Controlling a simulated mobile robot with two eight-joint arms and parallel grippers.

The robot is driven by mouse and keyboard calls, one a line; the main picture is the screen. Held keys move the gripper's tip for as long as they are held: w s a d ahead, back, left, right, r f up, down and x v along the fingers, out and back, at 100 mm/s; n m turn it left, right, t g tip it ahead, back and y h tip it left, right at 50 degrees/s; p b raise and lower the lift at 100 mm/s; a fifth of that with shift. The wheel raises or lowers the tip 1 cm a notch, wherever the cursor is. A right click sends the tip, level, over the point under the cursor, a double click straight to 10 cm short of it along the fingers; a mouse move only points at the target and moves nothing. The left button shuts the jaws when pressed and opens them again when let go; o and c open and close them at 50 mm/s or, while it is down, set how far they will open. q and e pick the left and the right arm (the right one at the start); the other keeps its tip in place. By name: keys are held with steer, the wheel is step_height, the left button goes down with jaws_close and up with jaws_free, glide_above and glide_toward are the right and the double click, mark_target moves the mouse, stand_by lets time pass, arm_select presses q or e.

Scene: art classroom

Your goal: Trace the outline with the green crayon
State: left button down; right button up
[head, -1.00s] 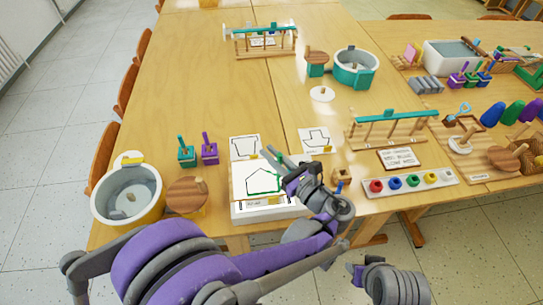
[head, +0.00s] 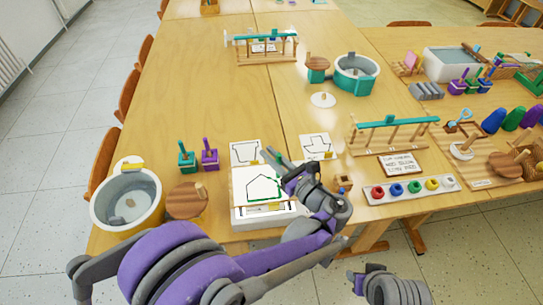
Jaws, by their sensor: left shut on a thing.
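A white sheet with a house-shaped outline (head: 250,186) lies on a white board (head: 238,214) near the table's front edge. Green line shows along the outline's bottom edge; the right side is partly covered by my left gripper. My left gripper (head: 279,162) reaches in over the sheet's upper right, shut on the green crayon (head: 270,156). The crayon is small and partly hidden by the fingers, so I cannot tell whether its tip touches the paper. My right gripper (head: 357,282) is low at the bottom right, away from the sheet; its jaws are unclear.
Two more outline sheets (head: 244,152) (head: 317,146) lie behind the board. A grey-lined tub (head: 128,203), a round wooden lid (head: 187,200) and teal and purple stamps (head: 187,160) are left. A tray of paint pots (head: 410,189) is right. The table's left middle is clear.

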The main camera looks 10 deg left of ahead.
arm_select(q)
steer(key=shift+f+b, duration=1.1)
steer(key=shift+f, duration=0.45)
stand_by(0.4)
steer(key=shift+r, duration=0.2)
stand_by(0.5)
step_height(320, 180, up, 4)
steer(key=p, duration=0.2)
steer(key=shift+f+p, duration=0.15)
steer(key=shift+p, duration=0.25)
steer(key=shift+a, duration=0.1)
steer(key=shift+w+a+f+b, duration=0.4)
steer(key=shift+w+a+f, duration=0.1)
steer(key=shift+a, duration=0.3)
steer(key=shift+f+b, duration=1.1)
steer(key=shift+f, duration=0.45)
steer(key=shift+r, duration=0.2)
stand_by(0.6)
